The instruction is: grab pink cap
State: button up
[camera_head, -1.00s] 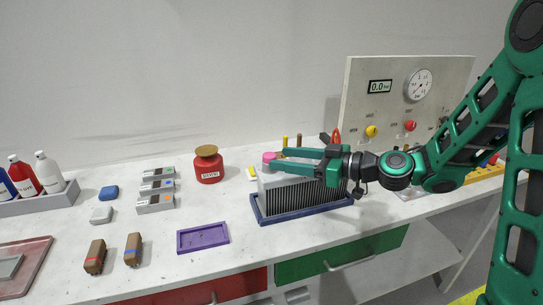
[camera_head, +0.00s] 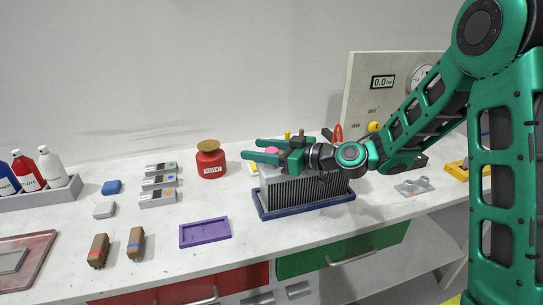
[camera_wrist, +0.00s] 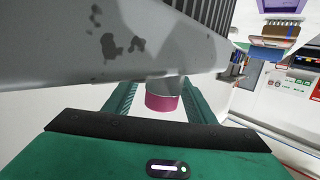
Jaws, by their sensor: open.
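The pink cap (camera_head: 271,150) sits on the top left end of a grey ribbed housing (camera_head: 300,193). In the wrist view the pink cap (camera_wrist: 163,102) is on a short grey neck of the housing (camera_wrist: 100,45). My gripper (camera_head: 246,149) is open, its two green fingers reaching left over the housing and past the cap. In the wrist view the cap shows between my gripper's fingers (camera_wrist: 160,98), with gaps on both sides. The fingers are not closed on it. The fingers and wrist hide part of the housing top.
The housing stands in a dark blue tray (camera_head: 310,211). A red jar (camera_head: 211,163) is to its left, and a purple tray (camera_head: 205,233) lies at the front left. A gauge panel (camera_head: 363,100) stands at the back right. The worktop between jar and purple tray is clear.

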jog(key=shift+c, duration=0.6)
jog(key=c, duration=1)
